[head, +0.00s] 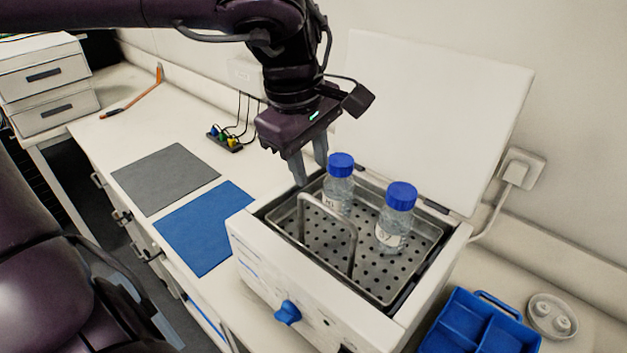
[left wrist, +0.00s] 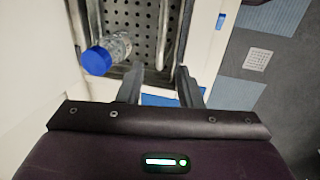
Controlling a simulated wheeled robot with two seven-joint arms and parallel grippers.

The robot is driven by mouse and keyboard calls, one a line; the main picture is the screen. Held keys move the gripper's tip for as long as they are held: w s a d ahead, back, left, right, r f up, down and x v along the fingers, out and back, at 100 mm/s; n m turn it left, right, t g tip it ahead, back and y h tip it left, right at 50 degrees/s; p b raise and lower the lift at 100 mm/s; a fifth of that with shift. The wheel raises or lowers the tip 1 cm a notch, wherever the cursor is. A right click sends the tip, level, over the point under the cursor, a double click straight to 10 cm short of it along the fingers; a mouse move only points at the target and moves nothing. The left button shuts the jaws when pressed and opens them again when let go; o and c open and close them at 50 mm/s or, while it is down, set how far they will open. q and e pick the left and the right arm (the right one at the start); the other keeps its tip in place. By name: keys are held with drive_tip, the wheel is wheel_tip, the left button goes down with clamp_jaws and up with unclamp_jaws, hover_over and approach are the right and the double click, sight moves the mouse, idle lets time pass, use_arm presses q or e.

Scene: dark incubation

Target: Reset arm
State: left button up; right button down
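My left gripper (head: 308,170) is above the left end of the open water bath (head: 262,262), its fingers pointing down and apart with nothing between them. It also shows in the left wrist view (left wrist: 158,85), its two fingers spread. A blue-capped clear bottle (head: 338,190) stands upright in the bath's perforated tray, just right of the gripper; it also shows in the left wrist view (left wrist: 108,52). A second blue-capped bottle (head: 395,222) stands upright farther right in the tray. My right gripper is not in view.
The bath's white lid (head: 435,120) stands raised behind it. A wire handle (head: 328,225) rises over the tray. A grey mat (head: 165,178) and a blue mat (head: 208,228) lie bare to the left. A blue divided tray (head: 478,325) is at the lower right.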

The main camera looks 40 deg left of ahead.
use_arm(q)
drive_tip(key=shift+r, duration=0.6)
drive_tip(key=shift+s, duration=0.1)
